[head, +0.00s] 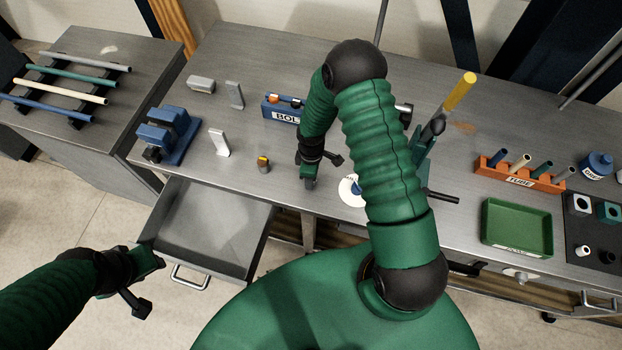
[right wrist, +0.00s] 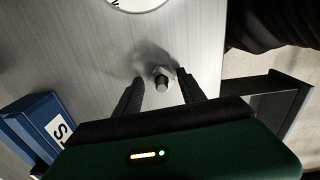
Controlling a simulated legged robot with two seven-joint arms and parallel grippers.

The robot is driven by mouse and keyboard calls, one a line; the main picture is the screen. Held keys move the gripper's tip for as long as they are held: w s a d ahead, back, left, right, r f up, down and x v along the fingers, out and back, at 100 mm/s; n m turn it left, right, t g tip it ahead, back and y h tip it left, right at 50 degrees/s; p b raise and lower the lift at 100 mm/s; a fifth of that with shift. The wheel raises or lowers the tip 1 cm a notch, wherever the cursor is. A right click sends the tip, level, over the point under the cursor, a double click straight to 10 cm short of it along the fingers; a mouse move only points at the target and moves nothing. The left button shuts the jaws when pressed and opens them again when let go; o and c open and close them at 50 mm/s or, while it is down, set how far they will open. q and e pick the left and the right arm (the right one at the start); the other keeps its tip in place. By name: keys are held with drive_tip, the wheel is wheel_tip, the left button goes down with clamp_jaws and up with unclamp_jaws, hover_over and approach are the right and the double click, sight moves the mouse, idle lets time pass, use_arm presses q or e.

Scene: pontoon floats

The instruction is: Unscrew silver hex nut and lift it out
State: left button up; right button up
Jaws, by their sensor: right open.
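In the right wrist view, a small silver hex nut (right wrist: 170,73) sits around a short dark stud (right wrist: 160,84) that rises from the grey metal worktop. My right gripper (right wrist: 160,77) is open, its fingers on either side of the nut, with visible gaps. In the head view, my right gripper (head: 308,181) points down at the worktop's front part and hides the nut. My left gripper (head: 152,272) hangs at the lower left, away from the worktop and left of the open drawer; its finger opening does not show clearly.
An open drawer (head: 208,228) juts from the front. A green tray (head: 517,228) is farther right.

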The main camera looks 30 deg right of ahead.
drive_tip(key=m, duration=0.4)
drive_tip(key=shift+f, duration=0.15)
drive_tip(key=m, duration=0.5)
drive_tip(key=shift+m, duration=0.3)
drive_tip(key=m, duration=0.6)
drive_tip(key=shift+a, duration=0.1)
drive_tip(key=m, duration=0.3)
drive_tip(key=shift+r, duration=0.2)
drive_tip(key=m, duration=0.3)
drive_tip(key=shift+m+p, duration=0.45)
drive_tip(key=shift+m, duration=0.45)
drive_tip(key=m+p, duration=0.1)
drive_tip(key=m, duration=0.5)
drive_tip(key=shift+r+m+p, duration=0.15)
drive_tip(key=shift+m+p, duration=0.15)
drive_tip(key=shift+p, duration=0.1)
drive_tip(key=m, duration=0.3)
drive_tip(key=shift+f, duration=0.25)
